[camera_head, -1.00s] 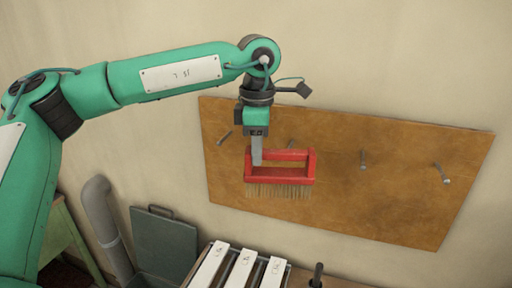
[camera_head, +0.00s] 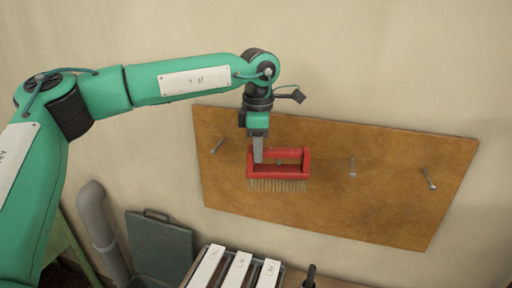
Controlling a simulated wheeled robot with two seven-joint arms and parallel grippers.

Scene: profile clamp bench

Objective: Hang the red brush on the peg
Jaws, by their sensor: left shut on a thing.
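The red brush (camera_head: 279,171) has a rectangular frame handle and pale bristles pointing down. It is in front of the brown pegboard (camera_head: 390,215) on the wall. My left gripper (camera_head: 258,157) comes down from above and is shut on the left part of the brush's frame. A peg (camera_head: 281,162) shows through the opening of the frame; I cannot tell whether the brush touches it. Other pegs stick out at the left (camera_head: 218,145), right of the brush (camera_head: 352,168) and far right (camera_head: 428,179). My right gripper is not in view.
Below the board are several white labelled blocks (camera_head: 238,269) in a tray and a dark upright handle (camera_head: 310,275). A grey-green lidded box (camera_head: 160,245) and a grey pipe (camera_head: 98,222) stand at the lower left. The board's right half holds only pegs.

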